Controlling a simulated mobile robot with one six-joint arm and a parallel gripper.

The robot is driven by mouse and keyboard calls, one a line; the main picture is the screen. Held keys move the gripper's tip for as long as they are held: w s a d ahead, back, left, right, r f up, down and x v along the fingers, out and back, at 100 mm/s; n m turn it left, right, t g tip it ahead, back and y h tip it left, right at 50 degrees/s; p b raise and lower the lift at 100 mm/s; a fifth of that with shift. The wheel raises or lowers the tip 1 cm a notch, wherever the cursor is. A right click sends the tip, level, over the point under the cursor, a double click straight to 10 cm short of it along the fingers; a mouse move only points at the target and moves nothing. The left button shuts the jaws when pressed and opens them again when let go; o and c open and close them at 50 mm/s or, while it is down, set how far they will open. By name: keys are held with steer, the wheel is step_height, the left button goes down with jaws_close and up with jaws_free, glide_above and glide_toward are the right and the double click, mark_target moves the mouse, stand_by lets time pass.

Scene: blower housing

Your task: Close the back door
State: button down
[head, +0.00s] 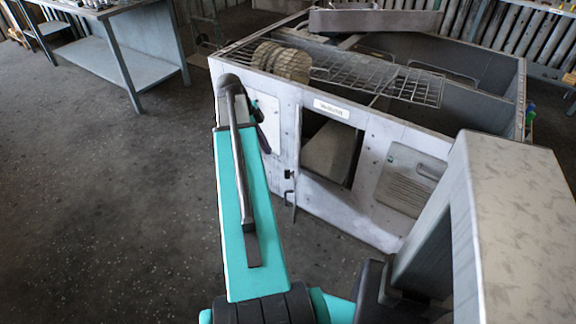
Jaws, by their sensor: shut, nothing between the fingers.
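The blower housing (285,95) is a pale, open-topped box in the upper right of the head view. Its near wall has a dark rectangular opening (318,130) below a small label. The door (296,150) appears as a narrow strip at the left edge of this opening, seen nearly edge-on and standing open. A dark latch or handle (289,178) is on its left side. My gripper (264,147) is small and dark at the end of my teal arm, left of the door and apart from it in the picture. It is shut and empty; its fingers are partly hidden.
A wire grating (400,82) and several round discs (285,62) lie across the housing's top. A louvred panel (403,182) is right of the opening. A metal workbench (130,65) stands at upper left. The dark floor (110,210) at left is clear.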

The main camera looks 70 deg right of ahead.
steer(key=shift+f, duration=0.1)
steer(key=s+d+f+p, duration=0.2)
steer(key=s+f, duration=0.5)
steer(key=f, duration=0.2)
steer(key=shift+s+d, duration=0.15)
stand_by(0.7)
steer(key=shift+f, duration=0.1)
